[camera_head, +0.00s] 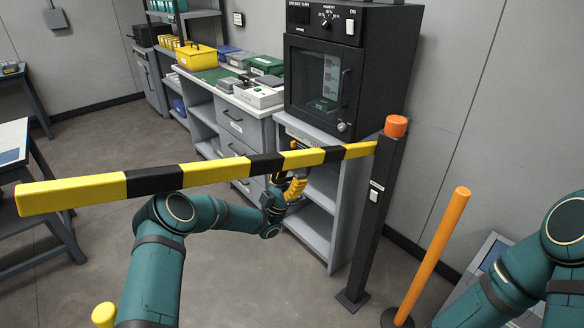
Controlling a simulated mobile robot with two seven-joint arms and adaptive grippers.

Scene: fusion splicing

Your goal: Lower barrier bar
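The yellow-and-black barrier bar (217,171) runs nearly level across the view, from its free end at the left to the dark post (378,215) with an orange cap (396,126). My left gripper (297,186) is just under the bar's right half, with yellow-orange parts close to its underside. A small orange bit shows just above the bar there. I cannot tell whether the fingers touch the bar or how far they are open. My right arm shows at the lower right, but its gripper is out of view.
A black cabinet oven (350,60) stands on a grey shelf unit behind the post. A workbench (215,88) with a yellow box (196,57) runs beyond it. An orange pole (433,255) stands right of the post. A table (14,145) is at the left.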

